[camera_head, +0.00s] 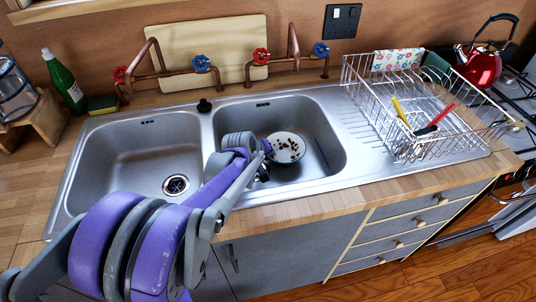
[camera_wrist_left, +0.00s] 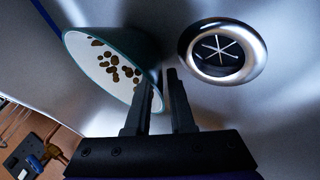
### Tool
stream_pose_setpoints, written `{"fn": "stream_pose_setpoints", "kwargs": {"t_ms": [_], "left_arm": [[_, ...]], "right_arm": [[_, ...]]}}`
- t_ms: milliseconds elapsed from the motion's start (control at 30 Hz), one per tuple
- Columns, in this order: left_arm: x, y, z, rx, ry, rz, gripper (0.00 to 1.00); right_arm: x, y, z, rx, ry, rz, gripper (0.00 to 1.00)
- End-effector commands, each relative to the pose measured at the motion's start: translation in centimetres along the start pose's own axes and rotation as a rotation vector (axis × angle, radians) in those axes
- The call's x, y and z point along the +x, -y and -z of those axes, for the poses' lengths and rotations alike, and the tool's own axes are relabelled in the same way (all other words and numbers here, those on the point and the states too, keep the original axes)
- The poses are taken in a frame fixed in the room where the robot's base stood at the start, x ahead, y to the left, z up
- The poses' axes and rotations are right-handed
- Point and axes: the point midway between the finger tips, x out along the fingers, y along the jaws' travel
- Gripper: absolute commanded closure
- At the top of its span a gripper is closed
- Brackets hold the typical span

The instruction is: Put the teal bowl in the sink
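The teal bowl (camera_head: 286,147) is in the right basin of the steel sink (camera_head: 314,175), with its white, brown-spotted inside towards the head camera. In the left wrist view the bowl (camera_wrist_left: 110,67) is tilted, its teal outside towards the drain (camera_wrist_left: 217,50). My left gripper (camera_head: 264,172) reaches down into the right basin at the bowl's left side. In the wrist view the left fingers (camera_wrist_left: 160,92) are close together at the bowl's rim, one on each side of its wall, shut on it. Whether the bowl touches the basin floor is unclear. My right gripper is not in view.
The left basin (camera_head: 140,150) is empty. A wire dish rack (camera_head: 425,105) stands right of the basins, with copper taps (camera_head: 200,64) behind them. A green bottle (camera_head: 64,82) and a sponge (camera_head: 102,105) stand at the left. A red kettle (camera_head: 481,66) is at the far right.

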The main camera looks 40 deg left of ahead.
Motion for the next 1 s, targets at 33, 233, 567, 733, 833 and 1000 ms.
{"fn": "stream_pose_setpoints", "kwargs": {"t_ms": [33,233,567,733,833,1000], "left_arm": [[0.0,0.0,0.0,0.000,0.000,0.000,0.67],[-0.1,0.0,0.0,0.000,0.000,0.000,0.61],[-2.3,-0.2,0.1,-0.001,0.000,0.000,0.61],[-6.0,-0.2,0.2,-0.001,-0.002,0.000,0.61],[-8.2,-0.2,0.2,-0.002,-0.001,0.000,0.61],[-10.9,-0.2,0.1,-0.001,0.000,0.000,0.61]], "right_arm": [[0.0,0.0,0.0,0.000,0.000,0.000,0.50],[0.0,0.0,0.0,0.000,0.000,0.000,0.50],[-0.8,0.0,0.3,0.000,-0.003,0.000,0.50],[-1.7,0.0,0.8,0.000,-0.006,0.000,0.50],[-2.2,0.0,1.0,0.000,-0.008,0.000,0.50],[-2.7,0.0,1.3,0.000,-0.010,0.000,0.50]]}}
